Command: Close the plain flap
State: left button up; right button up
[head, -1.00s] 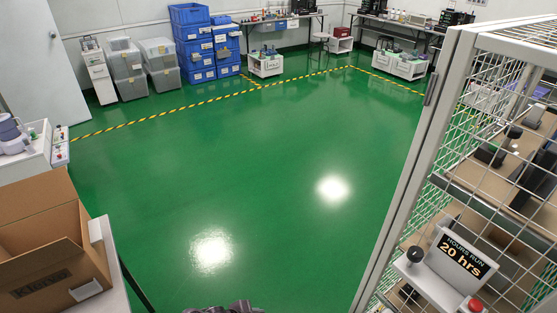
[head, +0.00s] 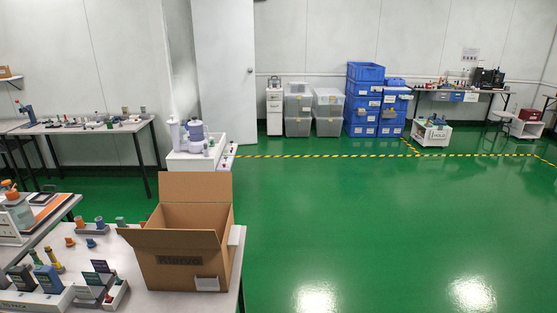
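An open cardboard box (head: 180,262) stands on the near table at the lower left of the head view. Its front face carries dark lettering and a white label. One flap (head: 196,187) stands upright at the back. Another flap (head: 168,238) sticks outward along the front above the lettering. I cannot tell which flap is the plain one. The inside of the box is partly visible. Neither of my grippers is in view.
The near table (head: 137,301) also holds several small coloured handheld devices (head: 48,279) left of the box. A white cart with a purple machine (head: 196,140) stands behind it. Green floor (head: 370,220) is clear to the right. Blue crates (head: 363,100) stand along the back wall.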

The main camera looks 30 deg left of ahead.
aim_at(145, 238)
jog(key=u, duration=1.15)
